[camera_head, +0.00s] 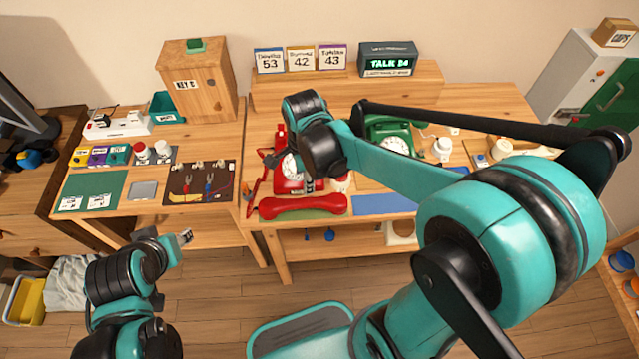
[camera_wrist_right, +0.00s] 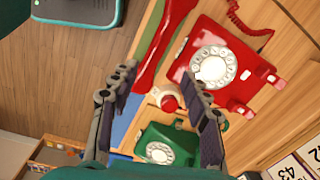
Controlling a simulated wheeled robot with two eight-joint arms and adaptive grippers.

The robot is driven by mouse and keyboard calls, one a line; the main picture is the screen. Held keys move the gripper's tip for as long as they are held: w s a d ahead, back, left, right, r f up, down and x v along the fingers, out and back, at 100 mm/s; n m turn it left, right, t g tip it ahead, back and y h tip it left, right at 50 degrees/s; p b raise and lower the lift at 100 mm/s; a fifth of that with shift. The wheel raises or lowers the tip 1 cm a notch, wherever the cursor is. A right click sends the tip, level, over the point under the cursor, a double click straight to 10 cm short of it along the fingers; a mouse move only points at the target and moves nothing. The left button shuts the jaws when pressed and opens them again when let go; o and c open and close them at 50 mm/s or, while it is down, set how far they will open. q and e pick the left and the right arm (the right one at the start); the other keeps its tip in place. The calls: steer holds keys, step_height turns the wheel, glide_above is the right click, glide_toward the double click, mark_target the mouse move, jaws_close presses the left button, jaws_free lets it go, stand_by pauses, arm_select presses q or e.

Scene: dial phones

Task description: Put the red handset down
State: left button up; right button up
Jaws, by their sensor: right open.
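The red handset (camera_head: 303,206) lies across a green mat at the table's front edge, in front of the red dial phone (camera_head: 284,183). In the right wrist view the handset (camera_wrist_right: 162,45) lies beside the red phone (camera_wrist_right: 228,62), off its cradle. My right gripper (camera_head: 291,172) is over the red phone, its fingers spread and empty; the wrist view shows the fingers (camera_wrist_right: 163,92) apart with nothing between them. The arm hides part of the phone. My left gripper (camera_head: 184,238) is low in front of the left table, with no object visible in it.
A green dial phone (camera_head: 388,138) stands right of the red one. A blue mat (camera_head: 384,204) lies right of the handset. Number cards (camera_head: 301,58) and a lit sign (camera_head: 388,62) stand on the back shelf. A wooden key box (camera_head: 197,80) is at left.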

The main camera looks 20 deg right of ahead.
steer(key=s+d+r+n+t, duration=0.2)
steer(key=s+r+n+t, duration=0.1)
steer(key=n, duration=0.6)
steer(key=s+d+r+n+t, duration=0.2)
steer(key=s+n, duration=0.4)
steer(key=n, duration=0.3)
steer(key=shift+s+r+t, duration=0.2)
steer(key=shift+r+t, duration=0.4)
steer(key=shift+r, duration=0.1)
steer(key=shift+o, duration=0.5)
stand_by(1.2)
